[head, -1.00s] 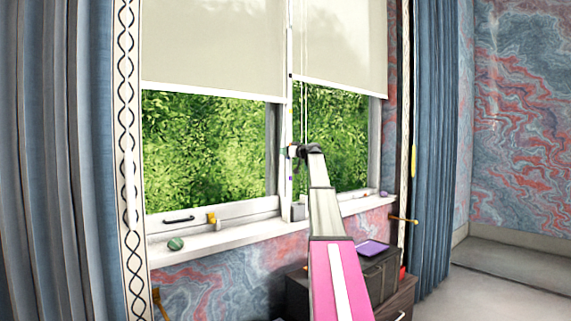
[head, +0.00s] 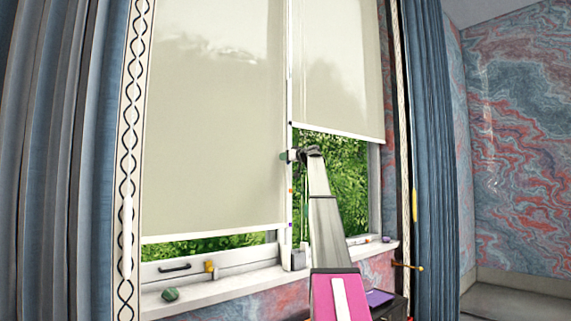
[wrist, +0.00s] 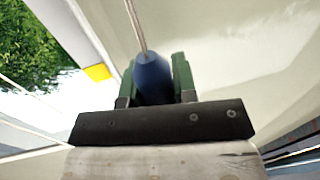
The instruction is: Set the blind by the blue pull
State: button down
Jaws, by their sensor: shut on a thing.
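My gripper (head: 288,155) is up in front of the post between the two window panes. In the wrist view its green fingers (wrist: 153,76) are shut on the blue pull (wrist: 151,84), one on each side. A thin cord (wrist: 137,27) runs up from the tip of the pull. The pull cannot be made out in the head view. The left blind (head: 215,130) is cream and hangs low, its bottom bar (head: 210,234) leaving a narrow strip of green outside. The right blind (head: 340,75) ends higher, about level with my gripper.
The sill (head: 215,300) holds a green stone-like object (head: 170,295) and several small things at right. The window frame has a yellow catch (head: 209,266) and a dark handle (head: 174,267). Blue curtains (head: 60,150) hang either side. Dark drawers stand below.

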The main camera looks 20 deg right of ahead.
jog(key=c, duration=0.9)
grip_release()
jog(key=v, duration=1.1)
jog(key=shift+w, duration=0.1)
